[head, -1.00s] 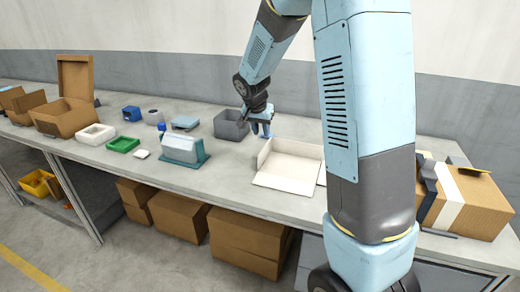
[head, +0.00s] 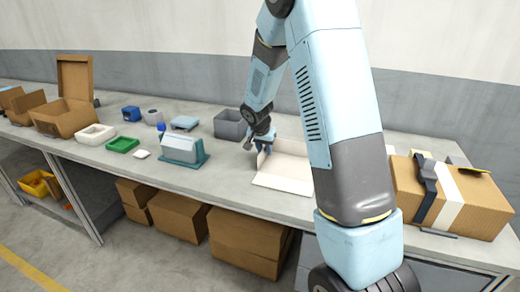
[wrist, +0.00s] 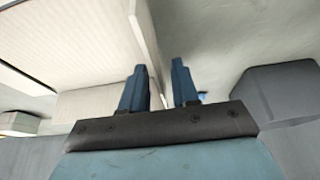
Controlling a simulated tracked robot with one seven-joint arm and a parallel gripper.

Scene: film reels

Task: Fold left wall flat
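A shallow cream carton (head: 283,178) lies on the bench, with its left wall (head: 262,160) standing up. My gripper (head: 262,142) is at the far end of that left wall. In the wrist view, my gripper (wrist: 160,85) has its two blue fingers apart, with the upright wall (wrist: 150,45) reaching down to the gap between them. The carton's pale ribbed floor (wrist: 75,40) shows to the left there. I cannot tell whether the fingers touch the wall. The carton's right part is hidden behind my arm in the head view.
A grey open bin (head: 229,125) stands just left of my gripper and also shows in the wrist view (wrist: 285,92). A grey-white device on a teal base (head: 184,150) stands further left. A taped cardboard box (head: 465,200) is on the right. Bench between device and carton is clear.

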